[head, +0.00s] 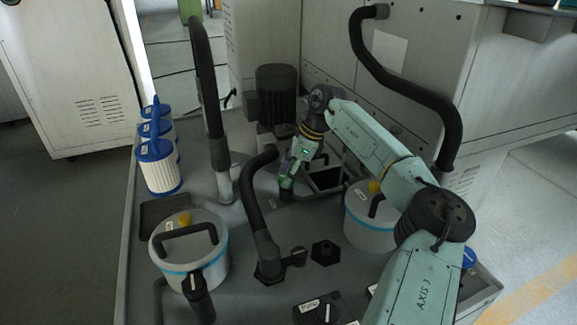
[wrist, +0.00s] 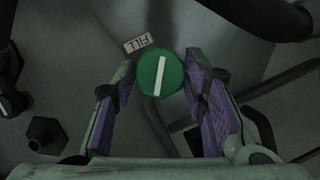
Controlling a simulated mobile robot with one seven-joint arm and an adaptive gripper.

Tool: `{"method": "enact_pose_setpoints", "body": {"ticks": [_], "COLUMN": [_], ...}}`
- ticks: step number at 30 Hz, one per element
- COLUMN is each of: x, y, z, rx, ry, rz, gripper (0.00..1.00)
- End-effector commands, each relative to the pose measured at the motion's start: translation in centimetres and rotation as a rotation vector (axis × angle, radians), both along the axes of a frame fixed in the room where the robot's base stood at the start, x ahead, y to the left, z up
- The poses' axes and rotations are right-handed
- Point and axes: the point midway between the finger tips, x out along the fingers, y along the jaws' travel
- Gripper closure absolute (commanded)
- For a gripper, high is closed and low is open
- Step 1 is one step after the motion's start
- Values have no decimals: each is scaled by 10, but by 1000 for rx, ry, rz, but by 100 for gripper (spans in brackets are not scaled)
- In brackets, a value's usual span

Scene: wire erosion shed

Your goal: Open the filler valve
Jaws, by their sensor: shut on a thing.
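The filler valve's round green knob (wrist: 160,73) carries a white bar that runs nearly up and down in the wrist view, leaning slightly right at the top. A small tag reading FILL (wrist: 138,43) lies just beyond it to the left. My gripper (wrist: 160,84) has its purple-padded fingers on either side of the knob and is shut on it. In the head view my gripper (head: 287,180) reaches down to the deck near the middle. The knob there is mostly hidden by the fingers.
A thick black hose (head: 257,205) rises close left of my gripper. A rectangular opening (head: 325,179) lies to its right, and a dark motor (head: 277,95) stands behind. Lidded canisters (head: 190,250) and blue-topped filters (head: 158,165) stand on the left.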

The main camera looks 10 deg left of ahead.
Motion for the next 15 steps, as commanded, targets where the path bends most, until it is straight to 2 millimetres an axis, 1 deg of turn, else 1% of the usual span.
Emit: {"method": "enact_pose_setpoints", "body": {"ticks": [1, 6, 15], "x": [0, 1, 1], "y": [1, 1, 1], "z": [4, 2, 0], "rx": [1, 0, -1], "ry": [1, 1, -1], "rz": [32, 124, 202], "gripper": [89, 89, 89]}}
